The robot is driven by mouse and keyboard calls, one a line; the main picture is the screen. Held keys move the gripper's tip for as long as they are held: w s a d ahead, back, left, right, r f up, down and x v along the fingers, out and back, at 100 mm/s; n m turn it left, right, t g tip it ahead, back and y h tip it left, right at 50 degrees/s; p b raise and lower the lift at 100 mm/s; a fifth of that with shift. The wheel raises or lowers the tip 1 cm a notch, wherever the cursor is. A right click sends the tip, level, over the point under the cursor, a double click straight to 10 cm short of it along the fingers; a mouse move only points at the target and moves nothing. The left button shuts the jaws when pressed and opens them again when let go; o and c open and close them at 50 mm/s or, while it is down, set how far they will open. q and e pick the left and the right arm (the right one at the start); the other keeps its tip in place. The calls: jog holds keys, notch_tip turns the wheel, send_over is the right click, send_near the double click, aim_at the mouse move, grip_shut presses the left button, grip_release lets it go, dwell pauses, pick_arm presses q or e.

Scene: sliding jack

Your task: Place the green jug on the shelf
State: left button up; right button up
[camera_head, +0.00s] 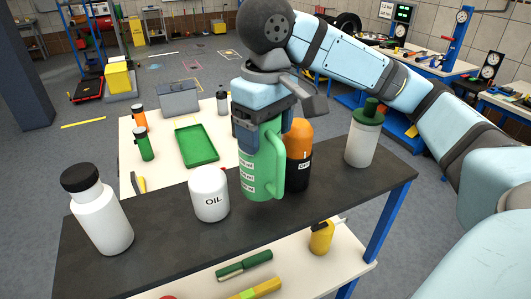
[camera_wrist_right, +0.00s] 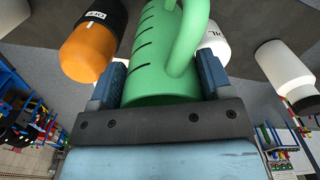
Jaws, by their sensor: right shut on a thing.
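The green jug (camera_head: 262,165) has a handle on its right side and is upright over the dark upper shelf (camera_head: 330,205) in the head view. My right gripper (camera_head: 264,118) is shut on it from above, near its top. In the right wrist view the jug (camera_wrist_right: 160,55) sits between the two blue fingers of the same gripper (camera_wrist_right: 160,85). I cannot tell whether the jug's base touches the shelf. My left gripper does not show.
A white OIL container (camera_head: 210,194) stands just left of the jug, and an orange-and-black bottle (camera_head: 299,154) close behind it on the right. A white bottle with a green cap (camera_head: 363,142) and a large white bottle (camera_head: 100,215) stand nearer the ends. Bare shelf lies in front.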

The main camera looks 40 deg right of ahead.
aim_at(265, 152)
jog(key=shift+f, duration=2.25)
jog(key=o, duration=1.2)
